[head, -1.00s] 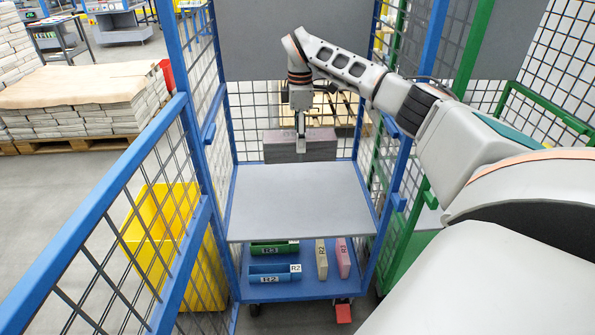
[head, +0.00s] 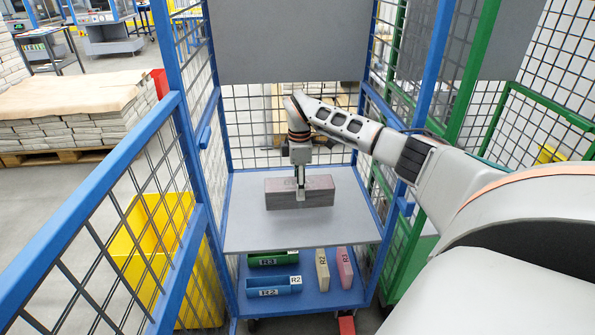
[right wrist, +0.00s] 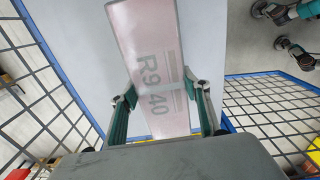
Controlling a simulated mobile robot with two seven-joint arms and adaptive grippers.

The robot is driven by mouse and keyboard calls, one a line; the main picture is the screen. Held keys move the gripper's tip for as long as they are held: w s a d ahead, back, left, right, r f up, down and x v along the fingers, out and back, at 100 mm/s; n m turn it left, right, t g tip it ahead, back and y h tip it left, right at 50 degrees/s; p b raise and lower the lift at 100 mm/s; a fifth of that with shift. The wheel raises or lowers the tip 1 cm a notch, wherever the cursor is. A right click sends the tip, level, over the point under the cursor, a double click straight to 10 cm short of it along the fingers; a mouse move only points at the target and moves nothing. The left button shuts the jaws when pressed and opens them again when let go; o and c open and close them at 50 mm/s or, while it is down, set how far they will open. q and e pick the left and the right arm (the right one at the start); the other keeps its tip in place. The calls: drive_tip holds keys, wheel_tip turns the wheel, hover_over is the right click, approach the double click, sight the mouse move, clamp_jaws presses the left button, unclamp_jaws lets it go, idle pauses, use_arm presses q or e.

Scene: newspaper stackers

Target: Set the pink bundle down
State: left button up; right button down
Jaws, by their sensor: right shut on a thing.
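The pink bundle (head: 325,190) is a long block with a pinkish top and grey sides. It lies level, crosswise over the grey shelf (head: 250,230) of a blue mesh cart. My right gripper (head: 302,194) comes down on it from above and is shut on its middle. In the right wrist view the bundle (right wrist: 150,45) shows the print "R9 40" between the two green-sided fingers of the gripper (right wrist: 163,105). I cannot tell whether its underside touches the shelf. My left gripper is not in view.
Blue mesh sides (head: 215,140) flank the shelf, and a grey panel (head: 290,40) hangs above its back. Green and blue bins (head: 275,285) and two small blocks stand on the lower deck. A green cart (head: 480,120) is at right. The shelf's front is clear.

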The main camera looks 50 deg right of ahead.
drive_tip(key=shift+f, duration=0.35)
wheel_tip(320, 180, down, 3)
drive_tip(key=shift+f+b, duration=0.15)
drive_tip(key=shift+b, duration=0.4)
drive_tip(key=shift+f, duration=0.1)
drive_tip(key=c, duration=1.1)
unclamp_jaws()
drive_tip(key=shift+o, duration=0.2)
wheel_tip(320, 180, up, 5)
drive_tip(key=shift+w+p, duration=0.1)
drive_tip(key=shift+p, duration=0.6)
wheel_tip(320, 180, up, 6)
drive_tip(key=shift+f+p, duration=0.1)
drive_tip(key=shift+p, duration=0.65)
drive_tip(key=shift+r, duration=0.6)
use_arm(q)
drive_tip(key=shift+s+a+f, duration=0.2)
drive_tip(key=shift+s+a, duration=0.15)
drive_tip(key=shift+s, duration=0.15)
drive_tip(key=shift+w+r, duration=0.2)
